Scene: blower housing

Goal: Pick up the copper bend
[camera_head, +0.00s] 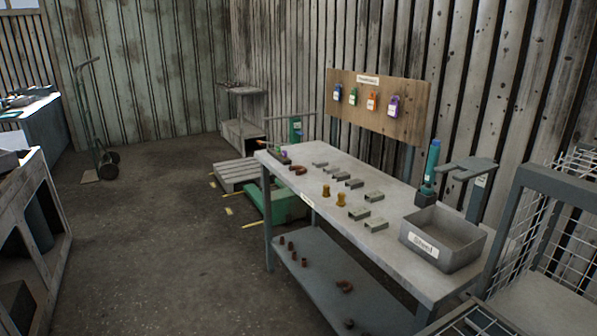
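A small reddish-brown curved piece (298,170), which looks like the copper bend, lies on the far left part of the grey worktable's top (335,215). Another reddish-brown piece of curved look (345,286) lies on the table's lower shelf (315,270). Both are small in the picture, so which is the copper bend is not certain. Neither of my grippers is in view.
Several grey metal blocks (374,225), two brass pieces (341,199) and a labelled grey bin (442,238) are on the tabletop. A wire-mesh cart (560,230) stands at right. Floor at left is clear.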

